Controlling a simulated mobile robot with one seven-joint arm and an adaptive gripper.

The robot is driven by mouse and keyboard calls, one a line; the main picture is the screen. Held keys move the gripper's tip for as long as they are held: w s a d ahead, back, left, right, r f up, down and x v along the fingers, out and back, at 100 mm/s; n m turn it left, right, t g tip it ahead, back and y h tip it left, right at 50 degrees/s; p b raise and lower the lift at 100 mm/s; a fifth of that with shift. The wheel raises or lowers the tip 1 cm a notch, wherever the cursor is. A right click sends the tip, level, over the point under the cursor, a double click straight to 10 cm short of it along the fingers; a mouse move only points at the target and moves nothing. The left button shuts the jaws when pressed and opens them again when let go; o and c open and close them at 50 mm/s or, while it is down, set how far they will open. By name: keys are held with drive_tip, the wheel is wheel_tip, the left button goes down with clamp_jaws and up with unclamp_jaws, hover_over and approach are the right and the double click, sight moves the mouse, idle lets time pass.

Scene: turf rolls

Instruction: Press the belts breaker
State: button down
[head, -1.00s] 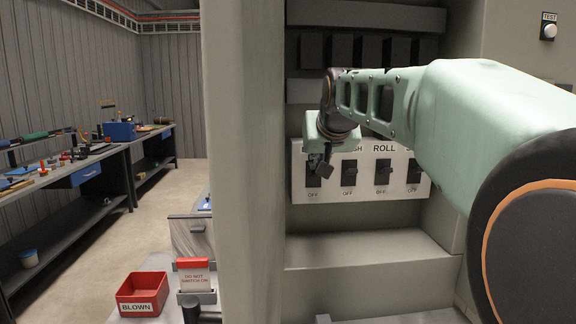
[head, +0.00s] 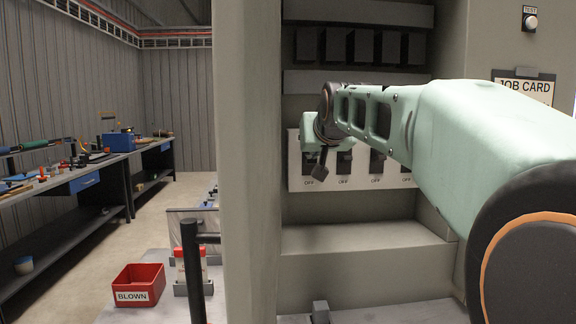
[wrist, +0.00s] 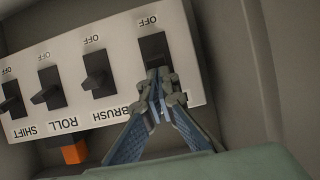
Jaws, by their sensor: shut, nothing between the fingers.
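A pale breaker panel (head: 359,178) is set in a grey cabinet, with a row of black breakers and OFF marks beneath them. In the wrist view the panel (wrist: 112,112) is upside down, with SHIFT, ROLL and BRUSH readable. The breaker at the BRUSH end (wrist: 152,46), leftmost in the head view, has its name hidden by my gripper; no BELTS label is readable. My gripper (wrist: 160,84) is shut and empty, its fingertips over the lower part of that breaker in the wrist view. I cannot tell whether they touch. My gripper (head: 321,166) partly covers it in the head view.
A red BLOWN bin (head: 139,286) and a dark post (head: 194,270) stand left of the cabinet wall (head: 247,160). A ledge (head: 365,245) juts out below the panel. An orange block (wrist: 75,151) shows beside ROLL. A job card (head: 524,88) hangs at right.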

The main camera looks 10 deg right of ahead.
drive_tip(key=shift+s+f+t+b, duration=0.2)
drive_tip(key=shift+f+t+b, duration=0.45)
drive_tip(key=shift+b, duration=1.35)
drive_tip(key=shift+s+f+t+b, duration=0.15)
drive_tip(key=shift+f+t+b, duration=0.5)
drive_tip(key=shift+b, duration=1.3)
drive_tip(key=shift+r, duration=0.5)
wheel_tip(320, 180, up, 10)
